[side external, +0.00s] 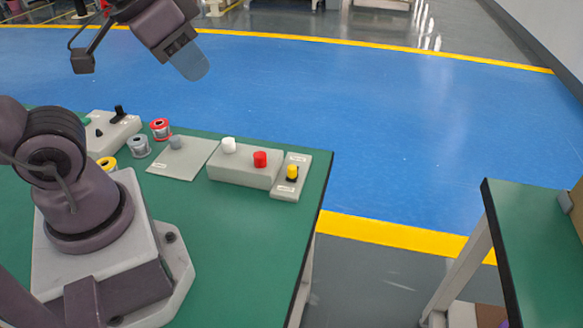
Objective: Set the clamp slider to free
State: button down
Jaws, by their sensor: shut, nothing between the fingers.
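My gripper (190,60) is high above the table's far edge at the upper left of the side external view. It is shut and empty, with its pale blue-grey fingertips pointing down to the right. It is well apart from all the controls. I cannot read the labels, so I cannot tell for sure which control is the clamp slider. A grey box at the left carries a black upright lever (118,112) and a smaller black knob (98,132). A flat grey plate (184,160) carries a grey knob (176,142).
A grey box (243,174) has a white button (229,145) and a red button (260,159). Beside it is a panel with a yellow knob (292,171). Red (160,128), grey (139,146) and yellow (106,163) spools stand on the green table (255,230). The front right is clear.

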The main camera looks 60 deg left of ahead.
jog(key=c, duration=1.4)
grip_release()
jog(key=shift+f, duration=0.15)
jog(key=shift+o, duration=0.9)
jog(key=w+a+f+n+g, duration=0.3)
jog(key=w+f+g, duration=0.1)
jog(key=w+f, duration=0.4)
jog(key=shift+w+f+g, duration=0.15)
jog(key=shift+w+g, duration=0.2)
jog(key=shift+g, duration=0.05)
jog(key=n, duration=0.8)
send_near(292, 167)
jog(key=shift+g, duration=0.4)
jog(key=f, duration=1)
jog(key=shift+w+f, duration=0.1)
jog(key=shift+w, duration=0.3)
